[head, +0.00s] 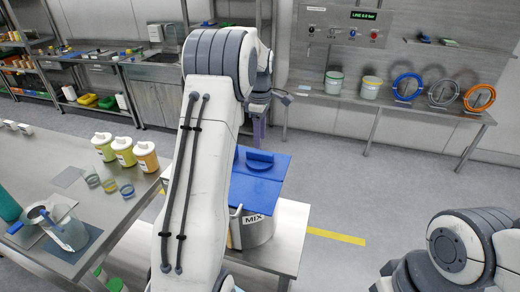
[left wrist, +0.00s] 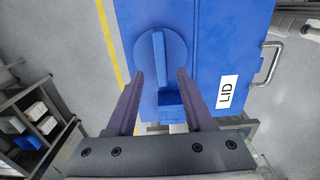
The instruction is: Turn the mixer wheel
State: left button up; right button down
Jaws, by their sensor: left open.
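The mixer wheel (left wrist: 178,48) is a blue disc with a raised straight bar across it, on top of a blue cover labelled LID (left wrist: 225,60). In the head view the wheel (head: 262,156) shows on the blue cover (head: 270,168) of a metal vessel marked MIX (head: 252,232). My left gripper (left wrist: 160,74) is open, its two dark fingers pointing at the wheel. The bar appears between the fingers in the left wrist view. In the head view the left gripper (head: 258,132) is partly hidden behind my arm, above the cover. Contact cannot be told. My right gripper is out of view.
The vessel stands on a low white bench (head: 290,220). A back bench (head: 425,108) holds buckets and rings. Floor right of the vessel is clear.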

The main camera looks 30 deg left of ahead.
aim_at(260, 152)
pick_arm(q)
notch_tip(260, 152, down, 7)
jog(key=shift+r+p, duration=0.2)
jog(key=shift+p, duration=0.5)
grip_shut()
